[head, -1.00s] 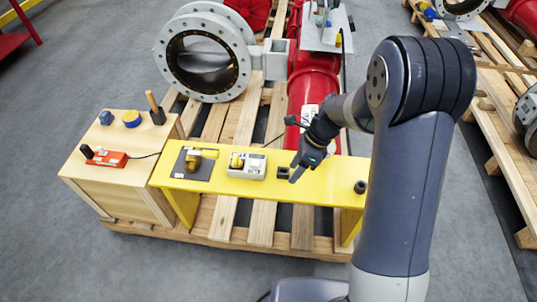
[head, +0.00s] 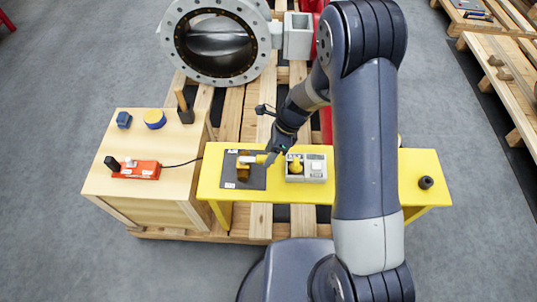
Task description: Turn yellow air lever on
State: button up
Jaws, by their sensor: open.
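The air valve (head: 243,173) is a brass-coloured body on a dark plate (head: 257,183) on the yellow bench. Its lever (head: 248,159) has a pale part and a yellow end pointing right in the head view. My gripper (head: 269,161) is over the bench, with its dark fingers at the yellow end of the lever. The gripper is open. The fingers partly hide the lever's tip, and I cannot tell whether they touch it or straddle it.
A grey box (head: 317,176) with a yellow knob and a white switch is close to the right of my gripper. A wooden crate (head: 146,191) at left bears a red device (head: 136,170). A large flanged valve (head: 217,42) stands behind. A black knob (head: 426,183) is at bench right.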

jog(key=shift+s+a+f, duration=0.15)
jog(key=shift+a+f, duration=0.15)
jog(key=shift+f, duration=0.3)
grip_shut()
